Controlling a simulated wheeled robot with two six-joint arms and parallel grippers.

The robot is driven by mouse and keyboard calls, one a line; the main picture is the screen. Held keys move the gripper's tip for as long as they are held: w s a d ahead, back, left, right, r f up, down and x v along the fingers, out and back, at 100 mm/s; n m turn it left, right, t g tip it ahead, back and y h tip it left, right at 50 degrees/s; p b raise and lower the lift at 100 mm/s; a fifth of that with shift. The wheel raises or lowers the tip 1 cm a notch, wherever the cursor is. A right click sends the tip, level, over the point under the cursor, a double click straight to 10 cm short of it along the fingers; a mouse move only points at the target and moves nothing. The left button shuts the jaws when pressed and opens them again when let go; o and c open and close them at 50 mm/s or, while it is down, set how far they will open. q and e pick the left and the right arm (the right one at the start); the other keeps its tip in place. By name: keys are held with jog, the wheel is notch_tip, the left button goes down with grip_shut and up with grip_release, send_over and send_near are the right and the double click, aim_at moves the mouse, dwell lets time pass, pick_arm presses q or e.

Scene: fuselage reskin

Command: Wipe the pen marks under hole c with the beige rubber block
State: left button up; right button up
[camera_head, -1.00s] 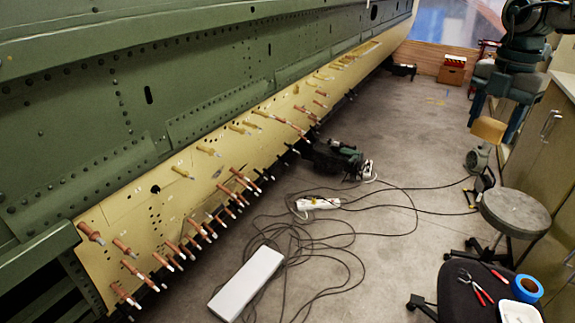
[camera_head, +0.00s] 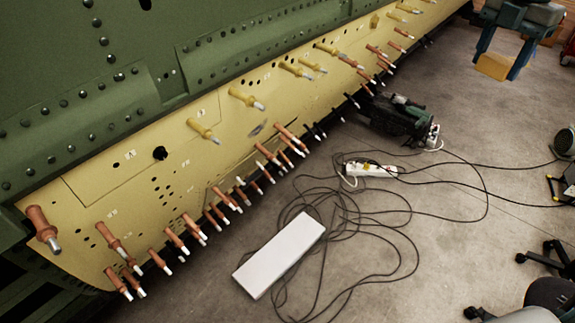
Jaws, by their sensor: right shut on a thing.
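The beige rubber block (camera_head: 496,66) is held between the fingers of my right gripper (camera_head: 500,62) at the upper right, up in the air and well apart from the fuselage. The yellow skin panel (camera_head: 85,190) runs diagonally from lower left to upper right. A large dark hole (camera_head: 160,153) shows in it at the left; the small printed labels are too small for me to tell which hole is c. A small grey smudge (camera_head: 257,129) shows on the panel right of that hole. My left gripper is not in view.
Copper and yellow pins (camera_head: 202,130) stick out of the panel in several rows. A white box (camera_head: 280,255), tangled black cables, a power strip (camera_head: 370,169) and a dark green machine (camera_head: 398,118) lie on the floor. A chair stands at the lower right.

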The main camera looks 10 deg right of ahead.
pick_arm(q)
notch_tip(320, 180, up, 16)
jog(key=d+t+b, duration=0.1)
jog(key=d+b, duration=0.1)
jog(key=b, duration=0.6)
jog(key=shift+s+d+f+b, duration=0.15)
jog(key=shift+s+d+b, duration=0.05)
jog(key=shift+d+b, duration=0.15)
pick_arm(e)
notch_tip(320, 180, down, 26)
jog(key=w+d+m+t+y, duration=0.1)
jog(key=w+d+t+y, duration=0.1)
jog(key=t+y, duration=0.2)
jog(key=shift+d+f+y, duration=0.15)
jog(key=shift+d+y, duration=0.05)
jog(key=shift+y, duration=0.9)
jog(key=shift+w+a+f+t, duration=0.1)
jog(key=shift+w+a+t, duration=0.1)
jog(key=shift+t, duration=0.1)
